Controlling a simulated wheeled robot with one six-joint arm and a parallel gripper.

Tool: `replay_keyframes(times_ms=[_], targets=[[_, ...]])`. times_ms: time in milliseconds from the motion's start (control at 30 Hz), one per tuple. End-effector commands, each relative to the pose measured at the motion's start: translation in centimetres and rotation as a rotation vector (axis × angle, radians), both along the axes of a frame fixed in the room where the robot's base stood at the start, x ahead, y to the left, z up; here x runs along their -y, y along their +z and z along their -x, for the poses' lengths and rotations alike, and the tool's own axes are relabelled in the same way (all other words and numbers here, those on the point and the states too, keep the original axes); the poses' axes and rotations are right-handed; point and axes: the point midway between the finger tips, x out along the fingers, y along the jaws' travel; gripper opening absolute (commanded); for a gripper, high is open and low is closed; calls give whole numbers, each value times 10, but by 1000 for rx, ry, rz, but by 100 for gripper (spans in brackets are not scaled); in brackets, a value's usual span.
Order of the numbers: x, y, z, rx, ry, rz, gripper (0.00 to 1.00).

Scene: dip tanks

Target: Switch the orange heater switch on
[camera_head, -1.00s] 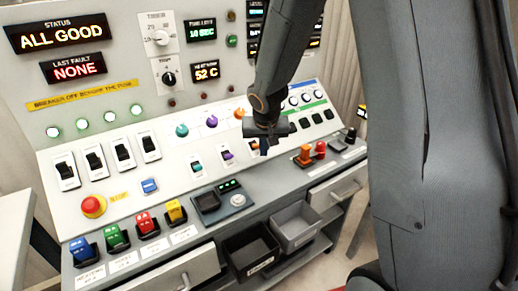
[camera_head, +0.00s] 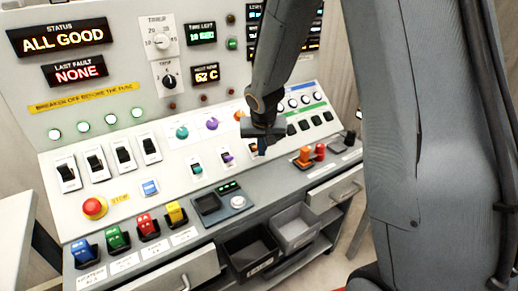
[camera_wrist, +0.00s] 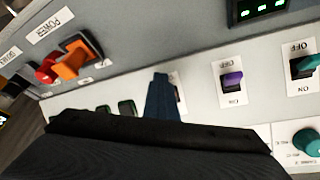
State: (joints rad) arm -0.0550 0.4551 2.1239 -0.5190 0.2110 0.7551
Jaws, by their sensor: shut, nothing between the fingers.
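My gripper (camera_head: 261,149) is shut and empty, held over the right end of the row of small coloured toggle switches on the sloped panel. The orange switch (camera_head: 253,147) is mostly hidden behind the fingers in the head view. In the wrist view the closed fingers (camera_wrist: 162,82) cover most of its place, so its position cannot be read. The purple switch (camera_head: 227,157) and the teal switch (camera_head: 196,168) stand to its left; in the wrist view the purple one (camera_wrist: 232,79) has OFF and ON labels. Contact cannot be told.
An orange rotary knob (camera_head: 240,116) sits above the switches. An emergency stop (camera_head: 94,207) is at the left. Grey and black bins (camera_head: 295,226) hang below. The status display (camera_head: 60,35) reads ALL GOOD.

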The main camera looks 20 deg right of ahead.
Motion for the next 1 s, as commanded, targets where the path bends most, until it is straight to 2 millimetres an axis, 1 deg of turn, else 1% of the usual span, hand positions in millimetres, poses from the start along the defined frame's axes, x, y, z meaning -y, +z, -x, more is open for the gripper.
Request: replay_keyframes(times_ms=[33,200,800,900,1000], targets=[[-2,4,-7,13,2,-3,0],[-3,6,-13,19,4,-4,0],[-10,9,-25,20,9,-5,0],[-9,8,-24,16,8,-4,0],[-6,11,-19,17,4,-3,0]])
